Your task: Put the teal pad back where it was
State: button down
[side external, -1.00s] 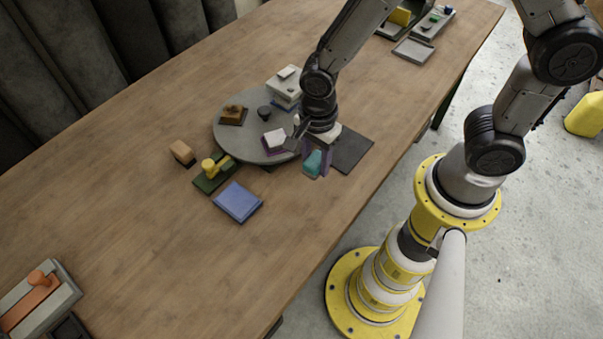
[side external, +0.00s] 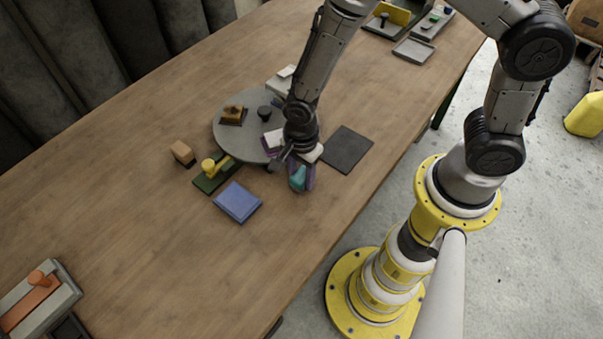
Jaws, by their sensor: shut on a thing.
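The teal pad (side external: 297,179) is a small teal block between the purple-sided fingers of my gripper (side external: 302,178). My gripper is shut on it and points down, just off the near right edge of the round grey turntable (side external: 230,138). The pad appears to be held above the wooden table; the exact gap cannot be told. The fingers and wrist hide part of the pad. A bare dark grey square mat (side external: 347,150) lies to the right of my gripper. A blue pad (side external: 238,202) lies to its left on the table.
A green piece with a yellow knob (side external: 208,165) and a tan block (side external: 182,152) stand left.

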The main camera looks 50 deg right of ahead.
jog(key=shift+c, duration=2.1)
grip_release()
jog(key=shift+f, duration=0.1)
notch_tip(320, 180, up, 12)
notch_tip(320, 180, up, 12)
jog(key=r+n+t, duration=0.1)
jog(key=n+t, duration=0.2)
jog(key=n, duration=0.5)
send_over(301, 174)
jog(key=s+d, duration=0.4)
jog(key=d, duration=0.3)
jog(key=s+d+r+n+t, duration=0.2)
jog(key=s+d+r+n, duration=0.2)
jog(key=s+n, duration=0.5)
jog(key=shift+d+r+n+t, duration=0.3)
jog(key=shift+d+r+n, duration=0.15)
jog(key=shift+d, duration=0.3)
jog(key=shift+s, duration=0.1)
